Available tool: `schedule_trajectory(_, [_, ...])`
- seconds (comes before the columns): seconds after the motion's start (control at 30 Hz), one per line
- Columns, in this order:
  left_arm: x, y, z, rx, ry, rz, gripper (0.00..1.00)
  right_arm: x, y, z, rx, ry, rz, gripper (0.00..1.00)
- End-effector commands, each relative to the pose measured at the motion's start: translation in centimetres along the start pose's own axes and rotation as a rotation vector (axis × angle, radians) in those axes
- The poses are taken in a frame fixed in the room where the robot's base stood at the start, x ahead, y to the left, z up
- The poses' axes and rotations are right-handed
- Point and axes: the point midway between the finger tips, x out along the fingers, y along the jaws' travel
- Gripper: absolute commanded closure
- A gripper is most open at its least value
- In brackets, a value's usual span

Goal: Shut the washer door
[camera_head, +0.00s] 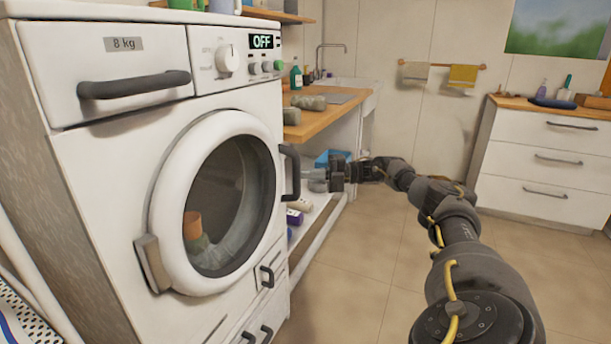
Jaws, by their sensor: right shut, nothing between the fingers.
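The white washer (105,160) stands at the left, with a round door (172,190) of white rim and dark glass. The door lies flat or nearly flat against the washer front; I cannot tell whether it is latched. A grey block (151,263) sits at its lower left rim. A dark upright handle (291,172) stands at the right of the door. My right gripper (318,181) is shut and empty, a little right of this handle and apparently apart from it. My left gripper is out of view.
A wooden counter (325,118) with a sink stands behind the washer. Bottles lie on the low shelf (318,215) below it, near a blue container (333,158). A white drawer cabinet (540,160) stands at the right. The tiled floor (370,250) between is clear.

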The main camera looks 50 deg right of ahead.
Motion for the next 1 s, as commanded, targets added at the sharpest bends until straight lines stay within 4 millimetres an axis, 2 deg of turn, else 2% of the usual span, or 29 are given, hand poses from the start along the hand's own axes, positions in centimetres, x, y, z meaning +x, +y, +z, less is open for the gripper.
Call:
schedule_trajectory(0.2, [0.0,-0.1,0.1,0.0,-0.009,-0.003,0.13,-4.6,0.0,0.1,0.001,-0.005,-0.004,1.0])
schedule_trajectory(0.43, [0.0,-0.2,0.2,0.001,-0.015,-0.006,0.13,-8.2,-0.1,0.1,0.001,-0.004,-0.001,1.0])
schedule_trajectory(0.6, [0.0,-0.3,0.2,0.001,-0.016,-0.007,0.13,-9.2,0.0,0.0,0.001,-0.001,-0.001,1.0])
schedule_trajectory(1.0, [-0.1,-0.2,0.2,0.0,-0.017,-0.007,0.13,-9.3,0.0,0.0,0.001,-0.001,-0.001,1.0])
